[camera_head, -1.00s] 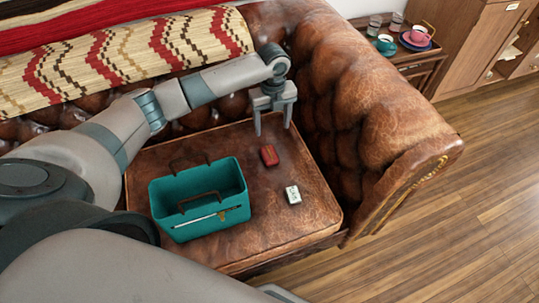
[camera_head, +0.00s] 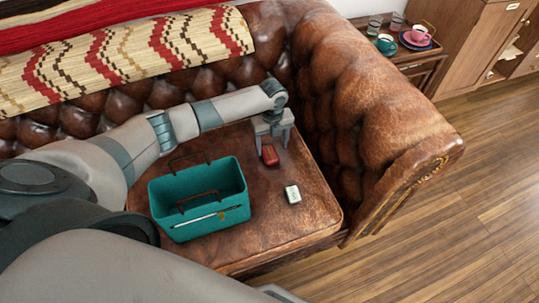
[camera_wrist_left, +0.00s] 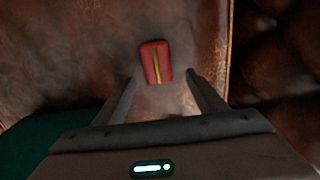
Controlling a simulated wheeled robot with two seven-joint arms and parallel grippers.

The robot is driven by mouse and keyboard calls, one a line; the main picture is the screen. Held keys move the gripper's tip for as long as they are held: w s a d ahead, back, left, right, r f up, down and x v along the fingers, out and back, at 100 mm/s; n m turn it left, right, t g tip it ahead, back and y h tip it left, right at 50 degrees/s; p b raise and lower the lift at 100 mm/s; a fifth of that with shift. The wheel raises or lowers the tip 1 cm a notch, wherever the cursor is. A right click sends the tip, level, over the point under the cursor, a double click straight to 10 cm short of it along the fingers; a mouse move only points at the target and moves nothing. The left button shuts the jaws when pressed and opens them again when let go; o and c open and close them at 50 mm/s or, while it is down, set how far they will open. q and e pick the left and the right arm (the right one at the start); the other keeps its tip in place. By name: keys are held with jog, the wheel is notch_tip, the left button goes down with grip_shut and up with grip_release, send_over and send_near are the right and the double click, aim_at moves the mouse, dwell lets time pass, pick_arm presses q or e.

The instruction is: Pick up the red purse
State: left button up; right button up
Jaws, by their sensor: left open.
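The small red purse (camera_head: 270,155) lies on the brown leather seat cushion. In the left wrist view the purse (camera_wrist_left: 156,62) shows a yellow stripe down its middle and lies ahead of and between the fingers. My left gripper (camera_head: 272,145) is open and low over the cushion at the purse, one finger to each side of it. In the left wrist view, the open fingers of my left gripper (camera_wrist_left: 160,85) hold nothing. My right gripper is not in view.
A teal open basket (camera_head: 195,222) with dark handles stands left of the purse. A small white box (camera_head: 293,194) lies in front, to the right. The tufted sofa arm (camera_head: 370,110) rises on the right. A side table with cups (camera_head: 386,43) stands beyond it.

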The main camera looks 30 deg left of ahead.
aim_at(270, 154)
pick_arm(q)
jog(key=shift+w+a+f, duration=0.1)
jog(key=shift+a+f, duration=0.1)
jog(key=shift+f, duration=1.1)
jog(key=shift+a+f, duration=0.2)
jog(key=shift+f, duration=1.1)
jog(key=c, duration=1.2)
